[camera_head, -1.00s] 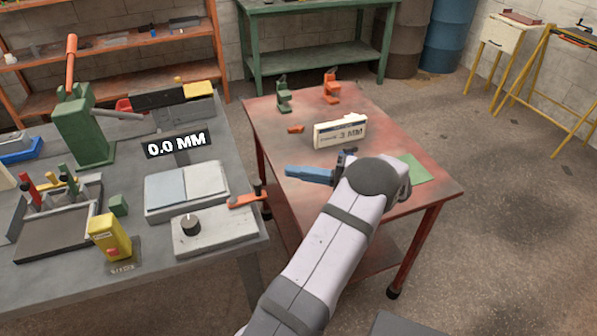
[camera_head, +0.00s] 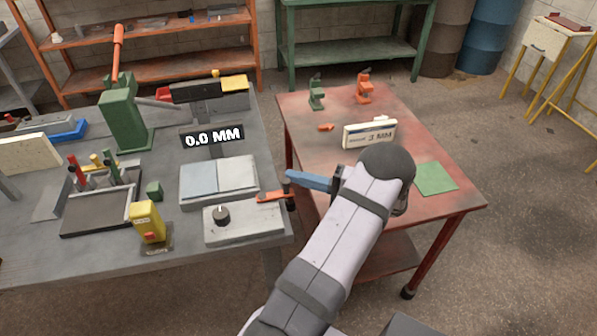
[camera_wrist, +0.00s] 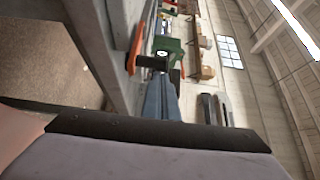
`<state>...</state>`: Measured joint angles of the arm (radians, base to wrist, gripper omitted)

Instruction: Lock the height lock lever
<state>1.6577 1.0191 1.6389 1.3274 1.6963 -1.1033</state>
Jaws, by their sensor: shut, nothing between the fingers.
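The orange lever (camera_head: 275,196), which I take to be the height lock lever, sticks out at the right edge of the grey bench, beside a pale box with a black knob. A dark knob or post is at its outer end. In the wrist view the orange lever (camera_wrist: 137,48) is at upper left, with a dark cylinder (camera_wrist: 152,63) in front of my fingertips. My gripper (camera_head: 291,176) has blue fingers, shut and empty, pointing left right by the lever's outer end. The fingers (camera_wrist: 160,92) also show in the wrist view. I cannot tell whether they touch it.
A 0.0 MM display (camera_head: 213,138) stands further back. A gap separates bench and table.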

